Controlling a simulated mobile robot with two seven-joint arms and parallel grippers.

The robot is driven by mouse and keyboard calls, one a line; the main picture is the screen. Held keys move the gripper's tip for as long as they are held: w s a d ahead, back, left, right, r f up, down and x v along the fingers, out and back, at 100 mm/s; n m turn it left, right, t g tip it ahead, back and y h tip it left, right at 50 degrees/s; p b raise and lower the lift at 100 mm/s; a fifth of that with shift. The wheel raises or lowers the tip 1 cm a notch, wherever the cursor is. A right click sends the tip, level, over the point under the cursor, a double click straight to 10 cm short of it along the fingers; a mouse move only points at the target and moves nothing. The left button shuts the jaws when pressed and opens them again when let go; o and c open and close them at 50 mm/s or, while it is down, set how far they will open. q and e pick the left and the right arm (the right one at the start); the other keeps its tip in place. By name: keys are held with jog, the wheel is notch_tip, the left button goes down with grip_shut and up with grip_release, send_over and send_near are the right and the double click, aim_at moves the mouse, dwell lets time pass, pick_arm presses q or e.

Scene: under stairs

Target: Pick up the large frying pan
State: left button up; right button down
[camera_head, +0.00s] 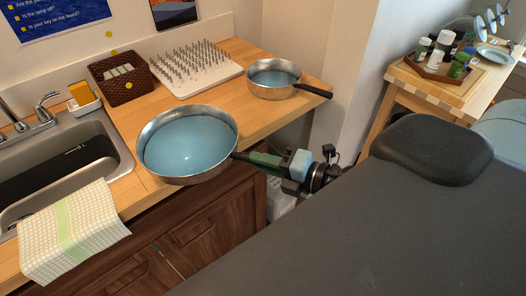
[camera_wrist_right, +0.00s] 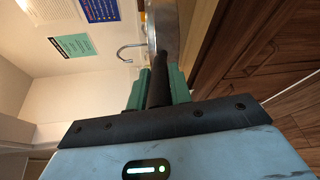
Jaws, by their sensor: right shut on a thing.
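The large frying pan (camera_head: 187,145), steel with a light blue inside, is at the front edge of the wooden counter, its handle pointing right past the edge. I cannot tell whether its base touches the counter. My right gripper (camera_head: 258,160) is shut on its dark handle, green fingers on both sides. In the right wrist view the black handle (camera_wrist_right: 158,88) runs between the fingers, with the pan's side (camera_wrist_right: 163,28) beyond. A smaller pan (camera_head: 274,77) of the same look sits farther back on the counter. My left gripper is not in view.
A spiked white rack (camera_head: 196,69) and a brown basket (camera_head: 121,81) stand behind the large pan. A sink (camera_head: 75,160) with a checked towel (camera_head: 70,232) is at left. Cabinet doors (camera_head: 200,228) lie below the counter edge. A tray of jars (camera_head: 445,62) stands on a side table at right.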

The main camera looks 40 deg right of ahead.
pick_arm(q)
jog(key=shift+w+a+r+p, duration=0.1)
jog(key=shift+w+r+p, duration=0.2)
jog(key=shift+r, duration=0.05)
pick_arm(e)
jog(key=s, duration=0.1)
jog(key=s+a, duration=0.2)
jog(key=shift+s+r, duration=0.3)
jog(key=shift+r, duration=0.1)
jog(key=shift+s+a, duration=0.1)
